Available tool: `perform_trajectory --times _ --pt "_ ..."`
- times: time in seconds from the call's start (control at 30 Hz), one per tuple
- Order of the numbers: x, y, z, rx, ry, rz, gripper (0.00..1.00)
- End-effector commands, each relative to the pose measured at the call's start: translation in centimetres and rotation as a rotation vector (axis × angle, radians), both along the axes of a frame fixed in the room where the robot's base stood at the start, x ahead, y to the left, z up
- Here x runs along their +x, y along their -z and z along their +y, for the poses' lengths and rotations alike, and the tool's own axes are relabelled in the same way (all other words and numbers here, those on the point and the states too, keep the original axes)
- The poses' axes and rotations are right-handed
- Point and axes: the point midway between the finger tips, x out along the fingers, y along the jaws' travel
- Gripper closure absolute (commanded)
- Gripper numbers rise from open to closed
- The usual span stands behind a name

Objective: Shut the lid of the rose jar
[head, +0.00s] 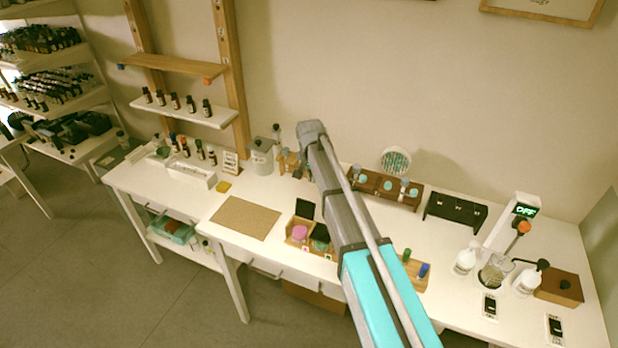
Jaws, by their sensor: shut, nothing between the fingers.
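The rose jar is most likely the pink jar (299,232) in a small wooden tray (291,242) near the front edge of the table. A black square lid (305,209) stands raised behind it, so this jar looks open. A green jar (320,244) sits to its right with a dark lid (321,232) tilted up behind it, partly covered by my arm. My arm crosses the picture from bottom right up to the wall side, just right of these jars. I cannot make out my gripper or its fingers.
A brown mat (245,218) lies left of the jars. Wooden racks (386,188) stand at the back. White pump bottles (465,261), a glass beaker (495,270) and a brown box (559,288) stand at right. The white table (205,206) has bare room around the mat.

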Motion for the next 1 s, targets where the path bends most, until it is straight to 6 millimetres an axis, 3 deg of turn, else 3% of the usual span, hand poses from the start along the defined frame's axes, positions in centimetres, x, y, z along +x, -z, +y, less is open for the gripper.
perform_trajectory --times 1.0 --pt "0.5 7.8 -0.1 0.000 -0.002 0.000 1.00"
